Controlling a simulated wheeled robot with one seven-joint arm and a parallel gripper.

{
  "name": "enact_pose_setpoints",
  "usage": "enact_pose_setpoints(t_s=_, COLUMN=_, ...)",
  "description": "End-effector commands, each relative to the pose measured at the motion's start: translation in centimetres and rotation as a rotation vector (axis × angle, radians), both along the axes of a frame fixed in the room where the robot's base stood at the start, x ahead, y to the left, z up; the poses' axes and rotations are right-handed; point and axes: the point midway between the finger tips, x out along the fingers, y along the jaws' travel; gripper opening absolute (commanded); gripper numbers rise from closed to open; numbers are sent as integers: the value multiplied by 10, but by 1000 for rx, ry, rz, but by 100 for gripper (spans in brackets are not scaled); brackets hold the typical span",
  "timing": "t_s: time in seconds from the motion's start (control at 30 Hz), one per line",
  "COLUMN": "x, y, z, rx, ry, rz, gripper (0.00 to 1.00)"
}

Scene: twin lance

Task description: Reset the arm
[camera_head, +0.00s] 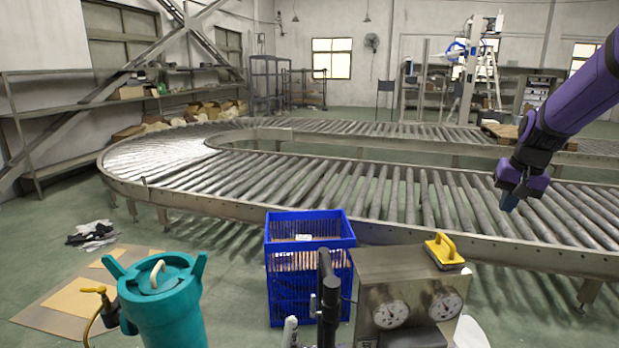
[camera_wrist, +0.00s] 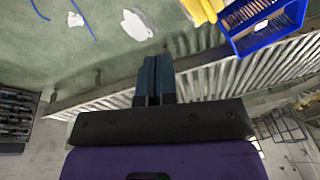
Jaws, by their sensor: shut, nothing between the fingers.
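My arm, purple and black, comes in from the right edge of the head view. My gripper (camera_head: 509,203) hangs over the roller conveyor at the right, pointing down, above the rollers. In the wrist view my gripper's blue-grey fingers (camera_wrist: 154,78) are together with nothing between them. Nothing is held.
The roller conveyor (camera_head: 381,195) curves across the middle. In front of it are a blue crate (camera_head: 293,270), a teal canister (camera_head: 165,309) and a metal box with gauges (camera_head: 407,290) bearing a yellow-handled tool (camera_head: 444,250). The wrist view also shows the blue crate (camera_wrist: 240,45) at upper right.

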Motion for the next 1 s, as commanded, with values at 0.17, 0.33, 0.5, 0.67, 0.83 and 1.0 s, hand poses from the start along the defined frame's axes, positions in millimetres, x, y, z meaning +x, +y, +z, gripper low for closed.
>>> enact_pose_setpoints(t_s=0.17, x=-45, y=40, z=44, rx=-42, ry=-41, rz=76, gripper=0)
enact_pose_setpoints(t_s=0.33, x=-91, y=73, z=74, rx=-77, ry=-76, rz=142, gripper=0)
enact_pose_setpoints(t_s=0.5, x=-141, y=100, z=93, rx=-110, ry=-115, rz=208, gripper=0)
enact_pose_setpoints(t_s=0.67, x=-189, y=120, z=104, rx=-138, ry=-152, rz=267, gripper=0)
enact_pose_setpoints(t_s=0.83, x=-240, y=137, z=107, rx=-164, ry=-195, rz=326, gripper=0)
enact_pose_setpoints(t_s=1.0, x=-283, y=146, z=101, rx=-184, ry=-230, rz=378, gripper=0)
